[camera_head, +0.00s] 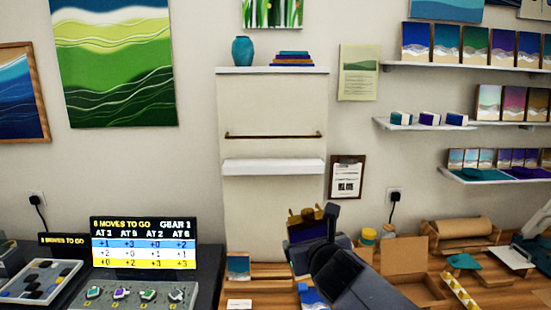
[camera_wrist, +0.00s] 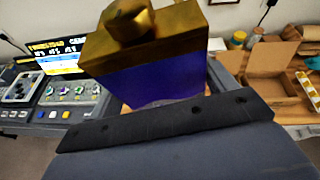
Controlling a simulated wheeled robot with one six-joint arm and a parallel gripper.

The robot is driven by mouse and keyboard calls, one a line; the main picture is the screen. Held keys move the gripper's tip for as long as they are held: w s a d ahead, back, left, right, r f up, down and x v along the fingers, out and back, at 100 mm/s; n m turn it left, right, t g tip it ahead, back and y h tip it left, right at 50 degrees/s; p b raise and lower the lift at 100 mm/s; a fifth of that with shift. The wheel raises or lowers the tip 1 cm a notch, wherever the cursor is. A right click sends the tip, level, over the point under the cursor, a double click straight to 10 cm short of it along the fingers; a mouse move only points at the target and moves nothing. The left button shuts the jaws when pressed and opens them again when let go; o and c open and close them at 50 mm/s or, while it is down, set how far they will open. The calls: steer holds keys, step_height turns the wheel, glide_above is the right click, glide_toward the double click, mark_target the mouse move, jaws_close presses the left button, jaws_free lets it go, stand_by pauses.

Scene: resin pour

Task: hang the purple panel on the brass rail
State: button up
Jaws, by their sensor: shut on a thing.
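The purple panel (camera_wrist: 155,80) fills the upper middle of the wrist view. It has a brass top edge with a round brass knob (camera_wrist: 128,20) on it. In the head view the panel (camera_head: 306,232) shows in part behind my arm, brass edge up. My gripper (camera_wrist: 165,122) is shut on the panel; its fingertips are not clearly seen. The brass rail (camera_head: 273,136) runs across the cream wall board, empty. It is above and slightly left of the panel in the head view, and the panel is apart from it.
A white ledge (camera_head: 273,167) juts out just below the rail. A shelf above holds a teal vase (camera_head: 243,51) and books (camera_head: 292,58). A clipboard (camera_head: 347,176) hangs right of the board. The bench below carries an open cardboard box (camera_head: 405,262) and a console (camera_head: 140,291).

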steer(key=s+a+r+m+h, duration=0.1)
steer(key=a+r+m, duration=0.1)
steer(key=a+r, duration=0.4)
step_height(320, 180, up, 4)
steer(key=shift+s+f+m, duration=0.2)
steer(key=shift+m, duration=0.2)
